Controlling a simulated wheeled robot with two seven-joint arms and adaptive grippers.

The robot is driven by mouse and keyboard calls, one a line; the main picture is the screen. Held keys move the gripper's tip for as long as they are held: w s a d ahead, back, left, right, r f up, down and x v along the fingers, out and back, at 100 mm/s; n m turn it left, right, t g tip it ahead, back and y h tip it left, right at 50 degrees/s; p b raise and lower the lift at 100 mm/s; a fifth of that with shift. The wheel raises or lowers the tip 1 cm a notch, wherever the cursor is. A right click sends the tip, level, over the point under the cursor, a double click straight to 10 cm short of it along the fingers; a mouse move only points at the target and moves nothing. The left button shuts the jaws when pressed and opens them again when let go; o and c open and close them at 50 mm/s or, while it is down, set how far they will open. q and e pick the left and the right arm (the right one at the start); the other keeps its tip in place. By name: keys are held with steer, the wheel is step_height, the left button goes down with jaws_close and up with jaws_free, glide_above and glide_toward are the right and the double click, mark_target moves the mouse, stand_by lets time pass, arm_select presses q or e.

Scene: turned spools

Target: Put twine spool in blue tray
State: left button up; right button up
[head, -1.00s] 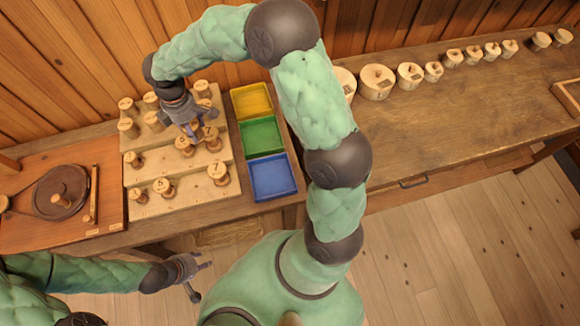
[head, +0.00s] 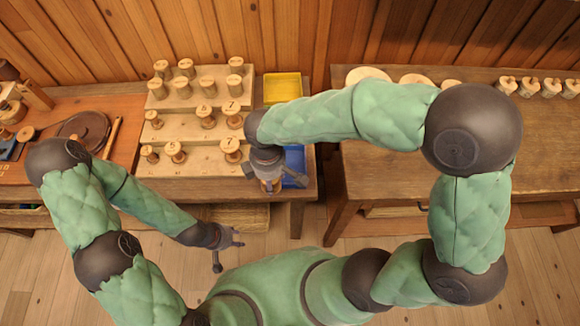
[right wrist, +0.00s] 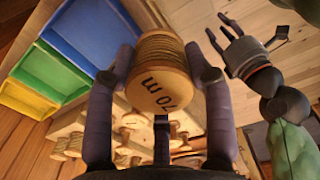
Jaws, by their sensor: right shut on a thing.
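My right gripper (head: 272,187) is shut on the twine spool (right wrist: 160,72), a wooden spool wound with tan twine and marked "70 m" on its end. In the head view the spool (head: 268,186) is mostly hidden under the gripper, at the left front of the blue tray (head: 295,164). My right arm covers part of that tray. In the right wrist view the blue tray (right wrist: 92,36) lies to the left of the spool. The spool's height over the bench is hard to tell. My left gripper (head: 236,238) is open and empty in front of the bench.
A stepped wooden rack (head: 190,130) with several spools stands to the left. More spools line the right bench (head: 400,150).

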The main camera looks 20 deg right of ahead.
steer(key=w+d+f+b, duration=0.1)
steer(key=w+d+f, duration=0.1)
steer(key=w, duration=0.1)
steer(key=w+d+f+b, duration=0.1)
steer(key=w+d+f, duration=0.1)
steer(key=w+f, duration=0.1)
steer(key=w+d+f+b, duration=0.1)
steer(key=w+d+f, duration=0.1)
steer(key=w+f, duration=0.1)
steer(key=shift+w+b, duration=0.3)
steer(key=shift+w, duration=0.05)
steer(key=shift+w+d+f, duration=0.25)
steer(key=shift+w+f, duration=0.15)
steer(key=shift+f, duration=0.2)
steer(key=shift+w+f+b, duration=0.1)
steer(key=shift+f+b, duration=0.6)
steer(key=shift+f, duration=0.9)
steer(key=shift+f, duration=0.1)
steer(key=o, duration=1.2)
step_height(320, 180, up, 12)
steer(key=p, duration=0.3)
steer(key=shift+p, duration=0.4)
